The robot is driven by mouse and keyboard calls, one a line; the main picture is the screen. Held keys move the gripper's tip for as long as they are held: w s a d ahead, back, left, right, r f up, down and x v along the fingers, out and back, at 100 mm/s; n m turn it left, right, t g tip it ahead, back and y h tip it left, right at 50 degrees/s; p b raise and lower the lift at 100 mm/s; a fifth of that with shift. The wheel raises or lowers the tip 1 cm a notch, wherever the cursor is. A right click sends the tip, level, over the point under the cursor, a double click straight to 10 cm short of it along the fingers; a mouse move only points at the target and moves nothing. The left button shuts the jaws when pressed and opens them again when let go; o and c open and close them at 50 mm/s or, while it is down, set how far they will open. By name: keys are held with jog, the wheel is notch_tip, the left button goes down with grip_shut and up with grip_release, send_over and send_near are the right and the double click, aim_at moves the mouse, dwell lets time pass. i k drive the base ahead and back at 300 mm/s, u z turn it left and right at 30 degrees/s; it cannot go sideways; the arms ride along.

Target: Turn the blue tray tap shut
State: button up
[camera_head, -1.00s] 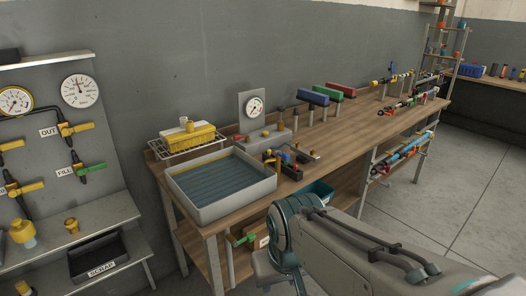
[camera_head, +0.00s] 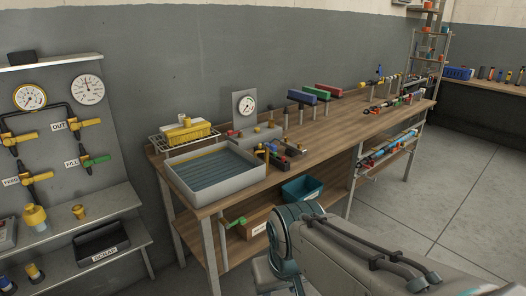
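A grey tray (camera_head: 190,197) with a bluish ribbed inside stands at the near left end of the wooden bench. A cluster of small dark and brass fittings (camera_head: 277,159) stands on the bench against the tray's right side. I cannot tell which of them is the blue tray tap, or how its handle is turned. A green lever (camera_head: 237,222) shows below the tray, under the bench top. My arm crosses the lower right of the view. My gripper is not in view.
A yellow box on a wire rack and a round gauge (camera_head: 246,104) stand behind the tray. A teal bin (camera_head: 303,189) and a cardboard box (camera_head: 256,222) sit on the lower shelf. A panel with yellow-handled valves and a scrap bin (camera_head: 101,244) are at left. Floor at right is clear.

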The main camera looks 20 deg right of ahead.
aim_at(273, 147)
jog(key=z, duration=0.25)
jog(key=i, duration=1.1)
jog(key=u, duration=0.35)
